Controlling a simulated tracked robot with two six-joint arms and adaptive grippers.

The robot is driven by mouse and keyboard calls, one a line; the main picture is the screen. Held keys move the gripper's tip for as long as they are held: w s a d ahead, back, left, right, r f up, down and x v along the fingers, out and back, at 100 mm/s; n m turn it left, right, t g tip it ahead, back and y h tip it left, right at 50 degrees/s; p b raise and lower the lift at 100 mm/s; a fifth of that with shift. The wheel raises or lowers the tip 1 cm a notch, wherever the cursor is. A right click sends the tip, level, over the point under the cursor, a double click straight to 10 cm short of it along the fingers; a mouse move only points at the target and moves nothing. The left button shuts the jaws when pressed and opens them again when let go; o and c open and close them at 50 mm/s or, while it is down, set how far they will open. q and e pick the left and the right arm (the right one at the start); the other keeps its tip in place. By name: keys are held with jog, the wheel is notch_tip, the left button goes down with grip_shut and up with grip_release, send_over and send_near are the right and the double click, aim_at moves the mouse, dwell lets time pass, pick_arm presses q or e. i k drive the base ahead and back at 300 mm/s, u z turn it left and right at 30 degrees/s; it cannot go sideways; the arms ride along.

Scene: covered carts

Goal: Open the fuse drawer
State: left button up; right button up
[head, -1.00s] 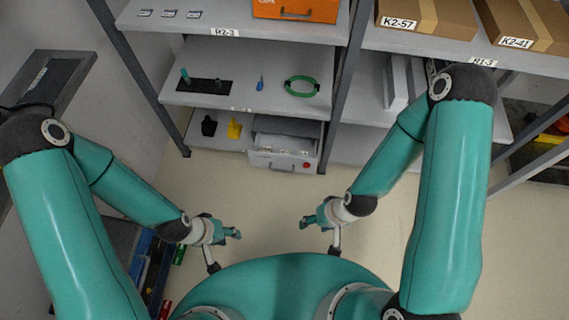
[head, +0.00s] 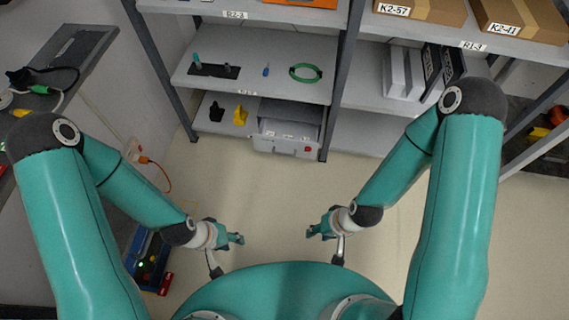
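No drawer is marked by name as the fuse drawer. A grey box (head: 288,146) with small labels and a red button on its front stands on the lowest shelf; whether its front is a drawer is too small to tell, and its upper part has a recessed opening. My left gripper (head: 227,255) is open and empty over the floor, in front of and below the shelf. My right gripper (head: 326,247) is open and empty to its right. Both are well apart from the grey box.
The shelf unit (head: 256,83) holds a green cable ring (head: 305,73), a dark mat (head: 214,71) and a yellow piece (head: 240,115). Cartons (head: 420,10) stand upper right. Floor before the shelf is clear.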

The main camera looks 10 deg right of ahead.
aim_at(279, 145)
jog(key=z, duration=0.9)
jog(key=i, duration=0.85)
jog(key=u, duration=1.45)
jog(key=k, duration=0.8)
jog(key=u, duration=0.15)
jog(key=i, duration=0.8)
